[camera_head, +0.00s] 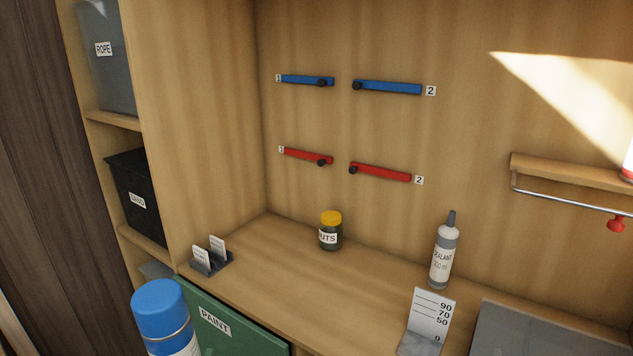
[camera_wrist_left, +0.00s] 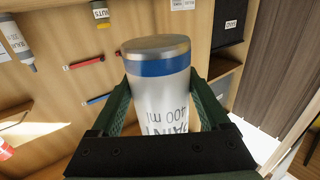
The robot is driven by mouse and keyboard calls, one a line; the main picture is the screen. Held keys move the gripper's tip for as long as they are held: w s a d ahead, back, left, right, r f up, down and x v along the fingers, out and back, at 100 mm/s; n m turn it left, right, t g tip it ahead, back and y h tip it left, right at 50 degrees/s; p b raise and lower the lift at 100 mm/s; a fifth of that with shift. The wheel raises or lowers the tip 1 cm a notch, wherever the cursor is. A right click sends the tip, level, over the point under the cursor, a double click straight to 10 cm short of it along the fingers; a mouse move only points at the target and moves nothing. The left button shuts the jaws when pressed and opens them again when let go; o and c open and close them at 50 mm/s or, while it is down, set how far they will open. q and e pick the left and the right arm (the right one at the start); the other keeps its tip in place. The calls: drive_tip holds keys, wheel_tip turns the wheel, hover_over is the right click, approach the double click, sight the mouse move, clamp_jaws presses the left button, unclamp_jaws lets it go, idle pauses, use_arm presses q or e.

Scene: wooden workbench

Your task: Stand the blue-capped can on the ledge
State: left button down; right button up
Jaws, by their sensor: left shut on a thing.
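The blue-capped can (camera_head: 162,312) stands out at the lower left of the head view, cap up and roughly upright, its lower part cut off by the frame. In the left wrist view the can (camera_wrist_left: 162,95) appears upside down, with a silver end, a blue band and a white body with text. My left gripper (camera_wrist_left: 161,90) is shut on it, one green finger on each side. The wooden ledge (camera_head: 570,172) is on the back wall at the right, well away from the can. My right gripper is not in view.
A metal rail with a red knob (camera_head: 616,225) hangs under the ledge; a red-and-white object (camera_head: 628,165) is at its right end. The bench holds a nuts jar (camera_head: 330,232), a sealant bottle (camera_head: 444,252), a scale plate (camera_head: 430,318) and a small card holder (camera_head: 211,258).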

use_arm(q)
drive_tip(key=w+d+m+g+h, duration=0.1)
drive_tip(key=w+d+h, duration=0.3)
drive_tip(key=d, duration=0.5)
drive_tip(key=w+d+m+h, duration=0.3)
drive_tip(key=w+d+m, duration=0.1)
drive_tip(key=w+d, duration=0.4)
drive_tip(key=shift+w+d+f+g+h, duration=0.15)
drive_tip(key=shift+d+f+g+h, duration=0.2)
drive_tip(key=shift+d, duration=0.4)
